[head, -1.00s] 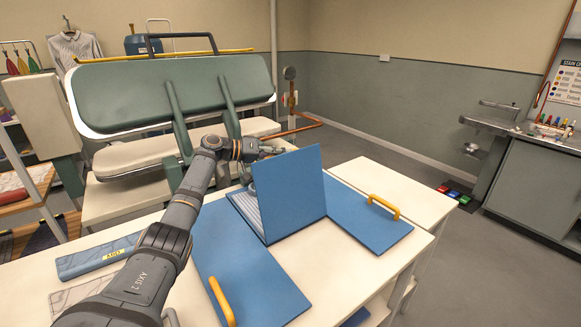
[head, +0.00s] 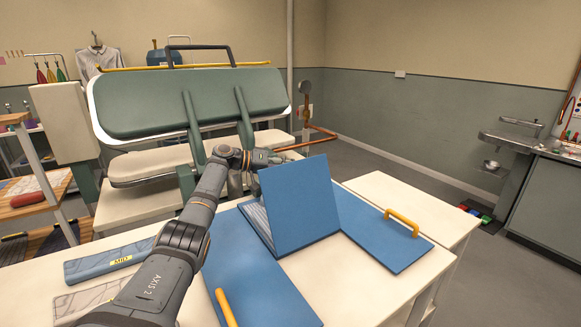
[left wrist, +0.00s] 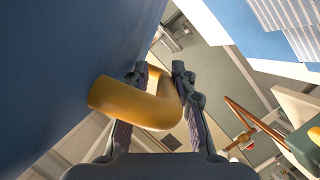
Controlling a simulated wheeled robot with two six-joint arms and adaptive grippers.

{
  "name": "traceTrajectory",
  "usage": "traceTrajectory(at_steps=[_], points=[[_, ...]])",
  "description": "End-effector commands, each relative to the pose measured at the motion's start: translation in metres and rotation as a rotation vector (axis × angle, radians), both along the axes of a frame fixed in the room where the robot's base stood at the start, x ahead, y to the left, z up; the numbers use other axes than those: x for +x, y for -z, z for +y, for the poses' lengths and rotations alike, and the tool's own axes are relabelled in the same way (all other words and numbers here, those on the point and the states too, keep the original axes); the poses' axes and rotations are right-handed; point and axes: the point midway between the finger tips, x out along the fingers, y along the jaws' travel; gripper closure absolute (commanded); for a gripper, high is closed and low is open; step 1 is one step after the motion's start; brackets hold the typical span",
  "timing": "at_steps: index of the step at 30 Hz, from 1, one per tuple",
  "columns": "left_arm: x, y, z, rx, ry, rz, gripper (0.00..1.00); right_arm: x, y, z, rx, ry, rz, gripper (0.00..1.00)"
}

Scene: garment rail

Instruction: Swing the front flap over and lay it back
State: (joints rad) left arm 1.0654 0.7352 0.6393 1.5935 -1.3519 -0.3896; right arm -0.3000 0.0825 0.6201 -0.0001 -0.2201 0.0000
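The raised blue flap (head: 300,205) of the folding board stands steeply up in the head view, leaning a little to the left. My left gripper (head: 270,157) is beyond its upper left edge, partly hidden. In the left wrist view its fingers (left wrist: 158,72) are closed around a yellow handle (left wrist: 130,104) on the blue flap (left wrist: 70,60). Light striped cloth (head: 256,217) shows at the base, left of the flap; striped cloth also shows in the left wrist view (left wrist: 285,18). My right gripper is out of view.
A blue side panel with a yellow handle (head: 402,222) lies flat at right. Another blue panel (head: 250,280) with a yellow handle (head: 226,308) lies flat in front. A pressing machine (head: 190,105) stands behind the white table (head: 110,246).

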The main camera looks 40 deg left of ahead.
Motion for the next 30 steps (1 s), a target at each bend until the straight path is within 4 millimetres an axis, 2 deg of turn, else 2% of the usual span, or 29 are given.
traceTrajectory(at_steps=[7,10,21,25,30], points=[[0.0,-0.002,0.001,0.0,-0.002,-0.004,0.74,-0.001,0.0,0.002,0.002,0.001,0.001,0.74],[-0.007,-0.004,0.008,0.002,-0.004,-0.004,0.74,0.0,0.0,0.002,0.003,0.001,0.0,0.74],[-0.07,-0.023,0.059,0.003,-0.003,0.0,0.74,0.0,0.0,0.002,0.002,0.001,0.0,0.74],[-0.084,-0.027,0.07,0.0,-0.001,0.0,0.74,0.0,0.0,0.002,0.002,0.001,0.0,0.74],[-0.089,-0.03,0.074,0.0,0.0,-0.002,0.74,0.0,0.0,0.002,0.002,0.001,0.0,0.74]])
